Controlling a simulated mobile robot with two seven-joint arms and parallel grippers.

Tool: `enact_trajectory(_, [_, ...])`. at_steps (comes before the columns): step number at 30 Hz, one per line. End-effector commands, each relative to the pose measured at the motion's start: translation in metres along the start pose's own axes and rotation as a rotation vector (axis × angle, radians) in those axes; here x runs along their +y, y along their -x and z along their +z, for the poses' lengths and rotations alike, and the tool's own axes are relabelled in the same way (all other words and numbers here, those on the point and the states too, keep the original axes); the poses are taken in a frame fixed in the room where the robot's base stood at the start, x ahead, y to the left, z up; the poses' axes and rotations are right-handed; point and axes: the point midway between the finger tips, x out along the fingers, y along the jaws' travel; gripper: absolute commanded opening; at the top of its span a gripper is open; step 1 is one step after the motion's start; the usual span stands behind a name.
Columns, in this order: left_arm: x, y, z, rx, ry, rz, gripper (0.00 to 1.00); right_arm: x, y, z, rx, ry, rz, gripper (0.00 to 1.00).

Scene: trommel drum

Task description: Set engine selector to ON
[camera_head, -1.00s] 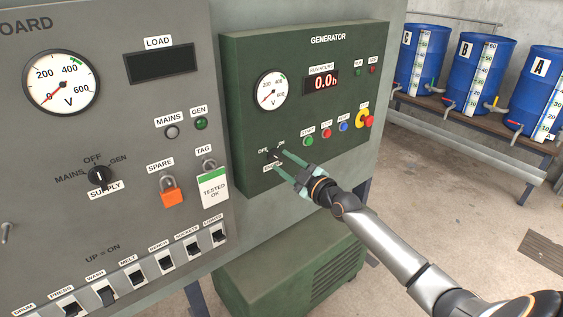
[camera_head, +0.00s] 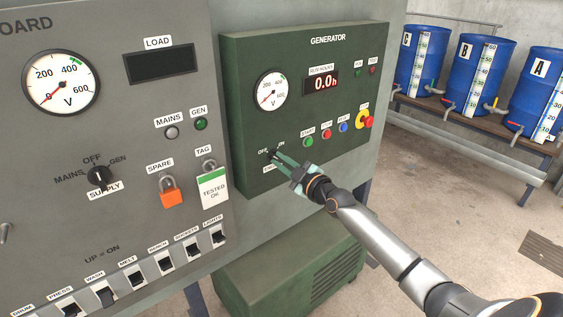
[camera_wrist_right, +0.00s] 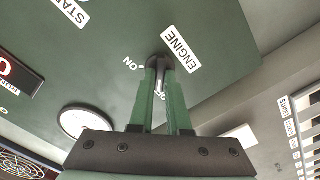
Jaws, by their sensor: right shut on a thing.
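The engine selector (camera_head: 273,152) is a small dark knob low on the green generator panel (camera_head: 300,110), with OFF and ON labels above it. My right gripper (camera_head: 277,157) has its green fingers shut on this knob. In the right wrist view the knob (camera_wrist_right: 160,62) sits between the fingertips, beside the ENGINE label (camera_wrist_right: 180,48). Its white mark points down the picture towards the partly hidden OFF label (camera_wrist_right: 161,95); the ON label (camera_wrist_right: 133,63) is to the left. My left gripper is not in view.
Start, stop and other buttons (camera_head: 326,134) and a red emergency button (camera_head: 368,121) are right of the selector. The grey switchboard (camera_head: 130,230) with a padlock (camera_head: 172,192) stands left. A green generator housing (camera_head: 290,280) is below. Blue barrels (camera_head: 480,65) stand at the back right.

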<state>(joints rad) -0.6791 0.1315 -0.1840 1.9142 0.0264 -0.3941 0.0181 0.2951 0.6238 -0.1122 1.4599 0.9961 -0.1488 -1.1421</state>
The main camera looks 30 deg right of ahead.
Motion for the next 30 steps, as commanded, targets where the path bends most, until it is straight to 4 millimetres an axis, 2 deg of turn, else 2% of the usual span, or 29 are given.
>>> enact_trajectory(17, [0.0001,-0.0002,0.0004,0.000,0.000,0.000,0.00,-0.0002,0.0001,0.0003,0.000,-0.022,0.000,0.00])
enact_trajectory(23, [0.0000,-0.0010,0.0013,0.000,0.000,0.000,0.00,-0.0002,0.0001,0.0004,0.000,-0.105,-0.001,0.00])
enact_trajectory(30, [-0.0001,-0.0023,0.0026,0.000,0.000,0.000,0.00,0.0000,0.0001,0.0005,0.000,-0.299,-0.001,0.00])
